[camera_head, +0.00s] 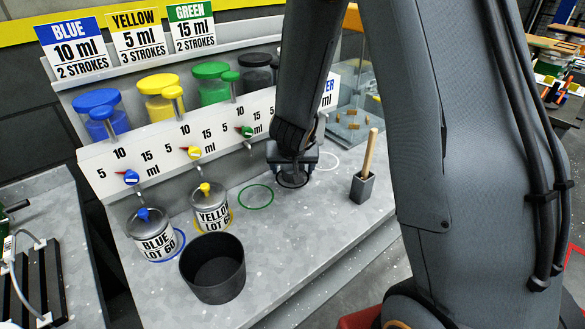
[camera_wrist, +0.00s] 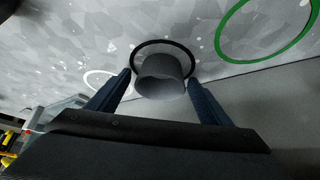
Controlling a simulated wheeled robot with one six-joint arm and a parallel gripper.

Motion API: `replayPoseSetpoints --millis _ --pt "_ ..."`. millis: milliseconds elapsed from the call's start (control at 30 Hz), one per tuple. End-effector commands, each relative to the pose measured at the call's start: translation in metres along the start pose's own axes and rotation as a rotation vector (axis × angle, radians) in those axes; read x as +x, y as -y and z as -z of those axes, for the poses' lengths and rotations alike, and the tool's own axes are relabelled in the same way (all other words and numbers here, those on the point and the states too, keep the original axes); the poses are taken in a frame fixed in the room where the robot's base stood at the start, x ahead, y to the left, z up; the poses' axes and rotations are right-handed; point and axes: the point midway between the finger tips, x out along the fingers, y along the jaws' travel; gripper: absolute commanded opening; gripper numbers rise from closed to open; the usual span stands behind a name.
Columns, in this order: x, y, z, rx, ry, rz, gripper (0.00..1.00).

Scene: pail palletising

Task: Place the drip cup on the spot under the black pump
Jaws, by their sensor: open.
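The drip cup (camera_wrist: 160,78), a small dark grey cup, stands upright inside the black ring (camera_wrist: 163,43) on the counter in the wrist view. My gripper (camera_wrist: 159,80) is open, with one blue-grey finger on each side of the cup. In the head view my gripper (camera_head: 292,176) is low over the black ring, and the cup is hidden or cannot be told from it. The black pump (camera_head: 254,72) is at the back, partly hidden by my arm.
A green ring (camera_head: 255,197) lies left of my gripper and a white ring (camera_head: 329,162) right of it. A brush holder (camera_head: 362,188) stands to the right. Blue (camera_head: 153,238) and yellow (camera_head: 211,211) lot pails and a large dark pot (camera_head: 213,270) stand to the left.

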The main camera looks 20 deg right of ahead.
Motion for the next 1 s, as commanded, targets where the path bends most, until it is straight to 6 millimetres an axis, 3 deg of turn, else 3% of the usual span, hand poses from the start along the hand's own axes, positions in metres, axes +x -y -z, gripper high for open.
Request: replayPoseSetpoints --millis 167,600,1000 --pt "-0.02 0.0 0.003 0.0 -0.002 0.001 0.73" --pt "-0.106 0.0 0.003 -0.001 -0.002 0.001 0.73" --pt "-0.135 0.008 -0.005 -0.027 0.031 0.074 0.73"
